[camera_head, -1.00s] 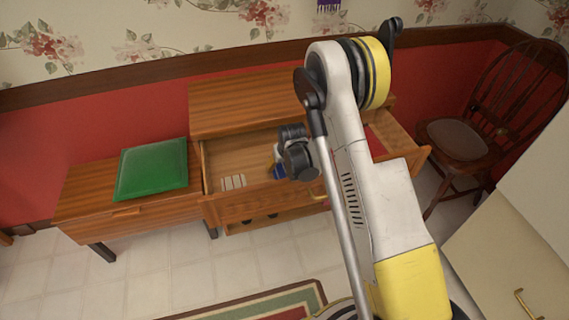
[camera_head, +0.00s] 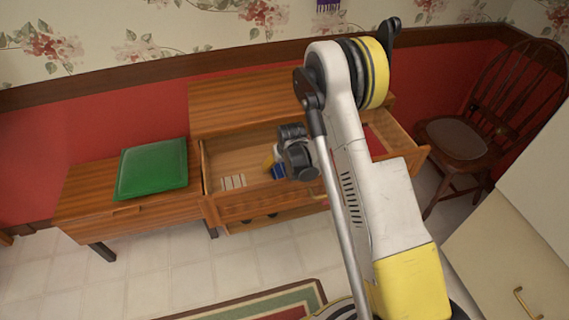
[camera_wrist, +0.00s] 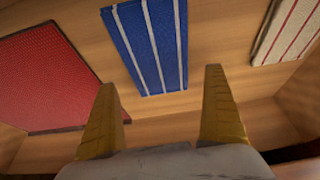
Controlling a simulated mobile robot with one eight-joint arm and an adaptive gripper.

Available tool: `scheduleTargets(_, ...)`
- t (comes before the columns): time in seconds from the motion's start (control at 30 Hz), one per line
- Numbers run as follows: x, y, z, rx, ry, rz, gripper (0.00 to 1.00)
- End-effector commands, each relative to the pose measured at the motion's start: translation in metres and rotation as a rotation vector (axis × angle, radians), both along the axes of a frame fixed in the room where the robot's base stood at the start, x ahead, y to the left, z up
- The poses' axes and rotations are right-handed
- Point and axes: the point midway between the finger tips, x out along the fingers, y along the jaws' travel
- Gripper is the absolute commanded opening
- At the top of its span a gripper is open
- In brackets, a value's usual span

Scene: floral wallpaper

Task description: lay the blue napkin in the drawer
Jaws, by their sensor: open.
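The blue napkin (camera_wrist: 146,45) with white stripes lies flat on the floor of the open drawer (camera_head: 239,158). In the head view a small part of the blue napkin (camera_head: 278,171) shows beside my gripper (camera_head: 271,158), and my wrist hides the rest. In the wrist view my gripper (camera_wrist: 160,82) is open with its two yellow fingers spread and nothing between them. The napkin lies beyond the fingertips, apart from them.
A red cloth (camera_wrist: 45,80) and a cream, red-striped cloth (camera_wrist: 287,30) lie in the drawer on either side of the napkin. A green cushion (camera_head: 152,168) rests on the lower cabinet at left. A wooden chair (camera_head: 460,141) stands at right.

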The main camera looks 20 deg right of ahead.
Motion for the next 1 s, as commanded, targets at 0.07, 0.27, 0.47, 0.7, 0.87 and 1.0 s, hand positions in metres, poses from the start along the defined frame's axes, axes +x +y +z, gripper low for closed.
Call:
scheduleTargets(0.07,0.004,-0.001,-0.027,-0.006,-0.019,0.003,1.00)
scheduleTargets(0.27,0.004,-0.001,-0.020,-0.005,-0.019,0.002,1.00)
scheduleTargets(0.47,0.004,-0.001,-0.011,-0.005,-0.019,0.002,1.00)
scheduleTargets(0.7,0.004,-0.001,-0.001,-0.004,-0.019,0.002,1.00)
scheduleTargets(0.87,0.003,-0.001,0.007,-0.004,-0.019,0.002,1.00)
scheduleTargets(1.0,0.003,-0.001,0.013,-0.003,-0.018,0.001,1.00)
